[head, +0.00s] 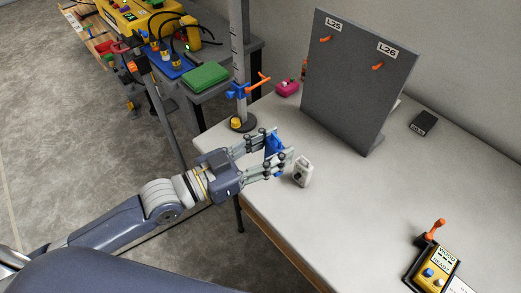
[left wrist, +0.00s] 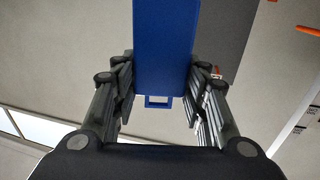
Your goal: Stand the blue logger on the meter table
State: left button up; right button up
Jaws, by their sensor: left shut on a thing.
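The blue logger (head: 272,144) is a flat blue block held between the fingers of my left gripper (head: 278,150), in the middle of the head view. In the left wrist view the logger (left wrist: 165,40) fills the gap between the two finger sets, with a small square loop at its near end. My left gripper (left wrist: 165,75) is shut on it, over the near-left edge of the pale table (head: 340,205). Whether the logger touches the tabletop is unclear. My right gripper does not show.
A white device (head: 302,172) stands just right of the gripper. A grey panel (head: 355,80) with orange hooks stands behind, beside a post stand (head: 242,122) and a pink object (head: 287,88). A yellow meter (head: 434,271) sits lower right. The table's middle is clear.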

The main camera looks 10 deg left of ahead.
pick_arm(q)
jog(key=shift+w+d+r+m+g+h, duration=0.15)
jog(key=shift+w+d+m+g+h, duration=0.15)
jog(key=shift+d+m, duration=0.1)
jog(key=shift+w+d+r+m+g+h, duration=0.2)
jog(key=shift+d+m+g+h, duration=0.25)
jog(key=shift+d+g, duration=0.2)
jog(key=shift+w+d+g, duration=0.15)
jog(key=shift+w+g, duration=0.05)
jog(key=shift+g, duration=0.05)
jog(key=shift+w+d+r+m+g+h, duration=0.15)
jog(key=shift+d+m+g+h, duration=0.2)
jog(key=shift+d+m, duration=0.1)
jog(key=shift+w+d+r+m+g+h, duration=0.15)
jog(key=shift+d+m+g+h, duration=0.05)
jog(key=shift+d+m+g, duration=0.2)
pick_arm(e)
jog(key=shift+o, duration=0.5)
